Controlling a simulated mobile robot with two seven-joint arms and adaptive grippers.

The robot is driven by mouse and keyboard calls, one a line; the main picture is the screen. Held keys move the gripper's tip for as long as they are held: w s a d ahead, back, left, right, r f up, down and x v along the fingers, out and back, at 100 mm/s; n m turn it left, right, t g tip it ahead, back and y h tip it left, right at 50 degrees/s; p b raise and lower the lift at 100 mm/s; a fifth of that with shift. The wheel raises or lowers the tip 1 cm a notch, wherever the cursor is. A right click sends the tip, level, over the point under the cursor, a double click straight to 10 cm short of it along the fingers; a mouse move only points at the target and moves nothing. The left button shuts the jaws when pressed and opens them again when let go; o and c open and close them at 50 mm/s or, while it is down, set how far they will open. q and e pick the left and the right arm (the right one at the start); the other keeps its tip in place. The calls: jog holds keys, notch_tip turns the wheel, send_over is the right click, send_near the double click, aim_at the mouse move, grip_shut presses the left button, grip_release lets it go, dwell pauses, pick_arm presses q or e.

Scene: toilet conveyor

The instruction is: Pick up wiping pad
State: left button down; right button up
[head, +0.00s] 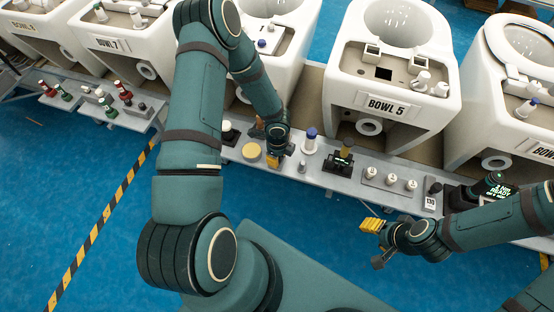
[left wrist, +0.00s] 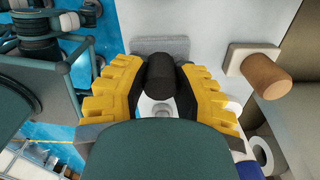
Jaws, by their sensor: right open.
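A grey block (left wrist: 163,46), which looks like the wiping pad, shows in the left wrist view with a black cylindrical handle (left wrist: 161,76) in front of it. The yellow fingers of my left gripper (left wrist: 160,92) stand on both sides of the handle. I cannot tell whether they press on it. In the head view my left gripper (head: 274,159) points down at the grey bench, and the pad is hidden there. My right gripper (head: 371,225) is open and empty, over the blue floor in front of the bench.
The narrow bench (head: 318,177) carries a round yellow disc (head: 251,151), a blue-capped bottle (head: 310,140), a black stand (head: 340,161) and a tray of white knobs (head: 391,180). Toilet bowls, one marked BOWL 5 (head: 388,106), stand behind. A brown-handled item (left wrist: 266,75) lies right of the left fingers.

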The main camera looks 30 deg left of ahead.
dwell(0.4)
pick_arm(q)
notch_tip(320, 180, up, 10)
jog(key=p, duration=0.3)
jog(key=c, duration=1.4)
grip_release()
jog(key=shift+c, duration=0.2)
grip_shut()
